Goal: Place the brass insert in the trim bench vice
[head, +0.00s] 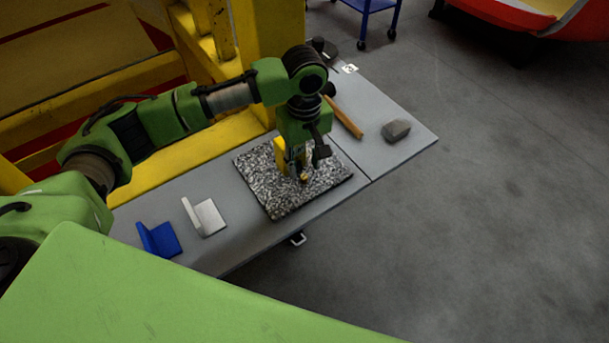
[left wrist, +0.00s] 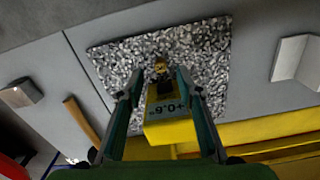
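A small brass insert (head: 304,178) is at the speckled granite plate (head: 270,195) on the bench. It also shows in the left wrist view (left wrist: 160,64), just beyond my fingertips. My left gripper (head: 298,168) points down over the plate. In the left wrist view its two fingers (left wrist: 158,76) are apart, with the insert in line with the gap; I cannot tell whether they touch it. A yellow block (left wrist: 166,118) with dark markings stands on the plate close to the fingers. I cannot make out the trim bench vice clearly. My right gripper is not in view.
A wooden-coloured bar (head: 346,118) and a grey block (head: 396,130) lie on the right bench part. A dark round object (head: 322,47) is at its far end. White (head: 209,218) and blue (head: 162,240) angled pieces lie left of the plate. Yellow framework stands behind.

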